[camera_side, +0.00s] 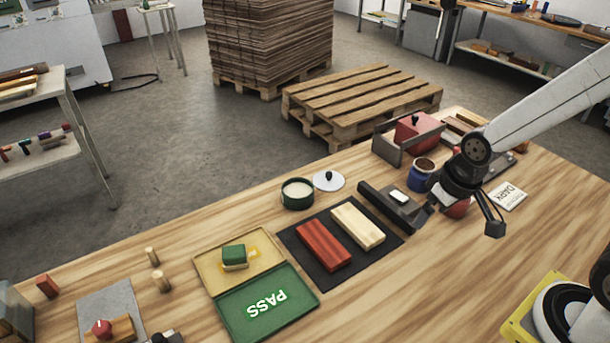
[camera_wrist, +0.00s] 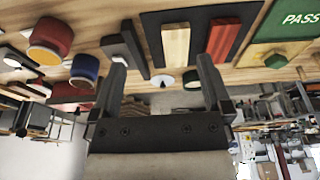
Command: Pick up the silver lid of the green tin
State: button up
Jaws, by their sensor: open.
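The silver lid (camera_side: 328,181) is a small round disc with a black knob, lying flat on the wooden table. The dark green tin (camera_side: 297,194) stands just left of it, topless, with pale contents showing. In the wrist view the lid (camera_wrist: 162,80) appears between my fingers in the picture, farther off, with the tin (camera_wrist: 192,79) to its right. My gripper (camera_side: 458,222) is open and empty, over the table to the right of the lid and well apart from it. Its two fingers also show in the wrist view (camera_wrist: 161,62).
A dark mat (camera_side: 297,247) with red and cream blocks lies in front of the tin. The front right table is mostly clear.

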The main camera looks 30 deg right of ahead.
jog(key=c, duration=0.3)
jog(key=shift+w, duration=0.1)
jog(key=shift+c, duration=0.2)
jog(key=n+t+y, duration=0.1)
jog(key=n+t, duration=0.1)
jog(key=n, duration=0.1)
send_near(329, 174)
jog(key=f, duration=0.1)
jog(key=shift+w+f, duration=0.45)
jog(key=shift+w, duration=0.1)
jog(key=shift+f, duration=0.1)
jog(key=shift+x, duration=1.2)
